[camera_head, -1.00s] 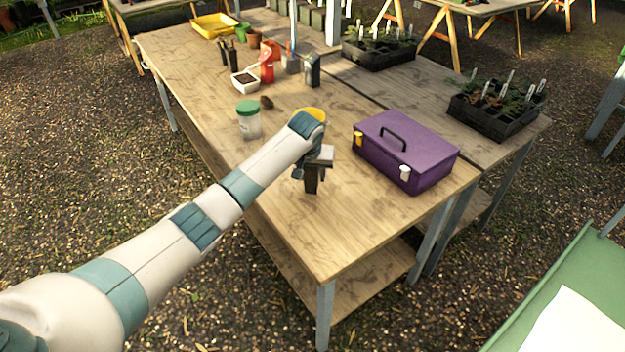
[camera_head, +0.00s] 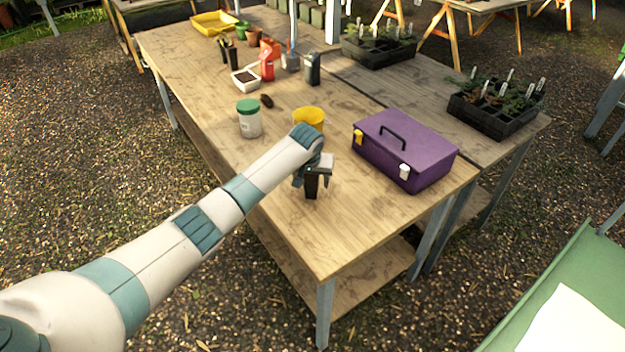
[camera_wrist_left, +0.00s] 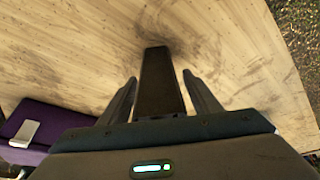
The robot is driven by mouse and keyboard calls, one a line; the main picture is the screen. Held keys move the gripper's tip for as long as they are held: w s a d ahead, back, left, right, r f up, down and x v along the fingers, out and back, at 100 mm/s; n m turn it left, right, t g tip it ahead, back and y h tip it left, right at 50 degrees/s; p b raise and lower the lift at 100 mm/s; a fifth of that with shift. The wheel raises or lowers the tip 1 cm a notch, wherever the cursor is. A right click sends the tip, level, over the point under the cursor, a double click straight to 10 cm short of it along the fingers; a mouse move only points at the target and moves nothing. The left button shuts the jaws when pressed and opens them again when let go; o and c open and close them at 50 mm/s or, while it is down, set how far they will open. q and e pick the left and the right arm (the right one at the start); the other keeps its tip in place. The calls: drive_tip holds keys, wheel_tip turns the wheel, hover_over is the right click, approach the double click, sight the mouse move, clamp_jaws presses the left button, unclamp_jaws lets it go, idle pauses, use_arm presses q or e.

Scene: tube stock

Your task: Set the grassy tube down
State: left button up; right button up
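A dark, narrow tube (camera_wrist_left: 160,85) shows between the fingers of my left gripper (camera_wrist_left: 160,76) in the left wrist view. The fingers stand one on each side of it, with bare tabletop showing in the gaps, so the gripper looks open around it. The tube's far end meets the wooden tabletop beside a dark smudge. In the head view the dark tube (camera_head: 311,187) looks upright on the table, under my left gripper (camera_head: 316,180), which partly hides it. No grass pattern can be made out on it. My right gripper is not in view.
A purple toolbox (camera_head: 405,155) stands just right of the gripper. A yellow pot (camera_head: 309,116) and a green-lidded jar (camera_head: 249,122) stand behind it. Black seedling trays (camera_head: 490,122) are further right. The table's near end (camera_head: 340,235) is clear.

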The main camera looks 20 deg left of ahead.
use_arm(q)
drive_tip(key=shift+r, duration=0.15)
drive_tip(key=b+v, duration=0.1)
drive_tip(key=v, duration=1.1)
drive_tip(key=shift+b, duration=0.4)
drive_tip(key=shift+w, duration=0.1)
